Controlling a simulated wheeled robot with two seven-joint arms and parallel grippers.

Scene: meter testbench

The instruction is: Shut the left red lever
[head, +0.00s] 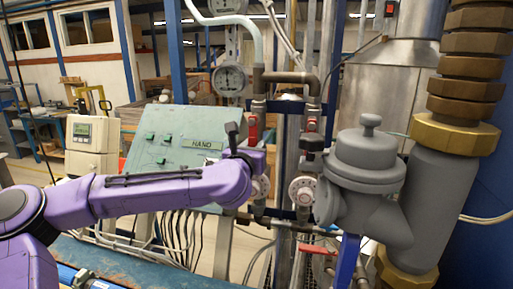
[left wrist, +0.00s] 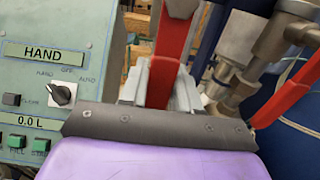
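The left red lever (head: 253,130) stands upright on the left pipe, just beyond the end of my purple left arm. In the left wrist view the red lever (left wrist: 166,62) runs down between the two grey fingers of my left gripper (left wrist: 160,92). The fingers lie close against both sides of it, with no clear gap. In the head view my left gripper (head: 238,140) is small and partly hidden by its own wrist. A second red lever (head: 311,124) is on the pipe to the right; a red lever also shows at the right of the left wrist view (left wrist: 292,98). My right gripper is not in view.
A green control panel (head: 170,140) marked HAND stands behind my left arm, close to the gripper. A large grey valve body (head: 365,175) is to the right. Round white-faced flanges (head: 302,190) sit below the levers. Another red lever (head: 318,250) lies low down.

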